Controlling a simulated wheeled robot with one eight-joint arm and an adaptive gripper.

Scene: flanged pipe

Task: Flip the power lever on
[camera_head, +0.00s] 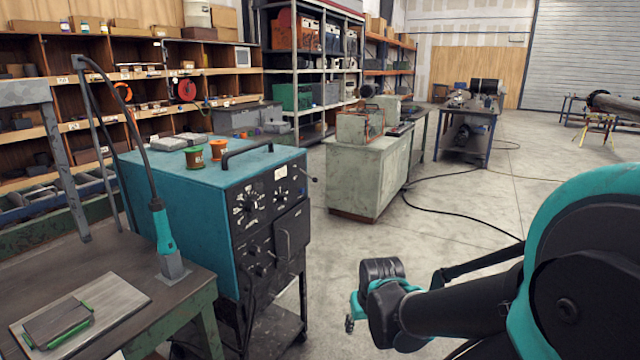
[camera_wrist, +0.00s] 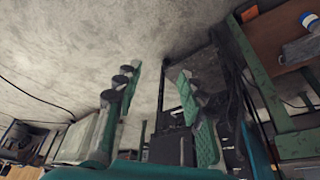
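The blue welding machine (camera_head: 195,190) stands left of centre in the head view, its black front panel (camera_head: 268,220) facing right, with dials and switches on it. A small dark lever (camera_head: 309,176) sticks out at the panel's upper right edge; its exact position is too small to tell. My gripper (camera_wrist: 158,78) is open and empty in the wrist view, its two green-padded fingers apart. In the head view my gripper (camera_head: 352,318) is low and to the right of the machine, clear of it. The lever cannot be made out in the wrist view.
Two spools (camera_head: 205,154) and a handle (camera_head: 247,152) are on the machine's top. A grey-green cabinet (camera_head: 362,175) stands behind. The concrete floor (camera_head: 440,215) between is mostly clear.

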